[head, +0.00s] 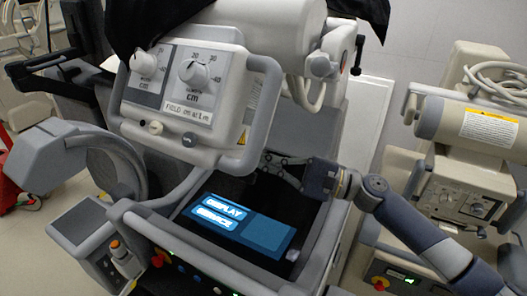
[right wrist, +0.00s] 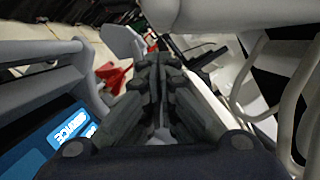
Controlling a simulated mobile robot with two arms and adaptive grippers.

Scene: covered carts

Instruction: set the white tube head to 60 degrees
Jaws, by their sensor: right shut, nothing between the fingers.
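The white tube head (head: 190,85) hangs in the upper middle of the head view, tilted, with two dial knobs on its front and grey handles at its sides. Its arm behind is partly hidden by a black cover. My right gripper (head: 270,163) is just below the tube head's lower right corner, above the cart's screen. Its fingers are shut and empty, and the closed fingers show in the right wrist view (right wrist: 160,64). I cannot tell whether it touches the tube head. My left gripper is not in view.
The lit blue screen (head: 240,225) lies below the tube head in the cart's panel. A grey rounded part (head: 60,150) stands at left. Another beige machine (head: 470,150) stands at right. Black cloth (head: 150,20) drapes at the top. Pale floor (head: 400,45) shows at upper right.

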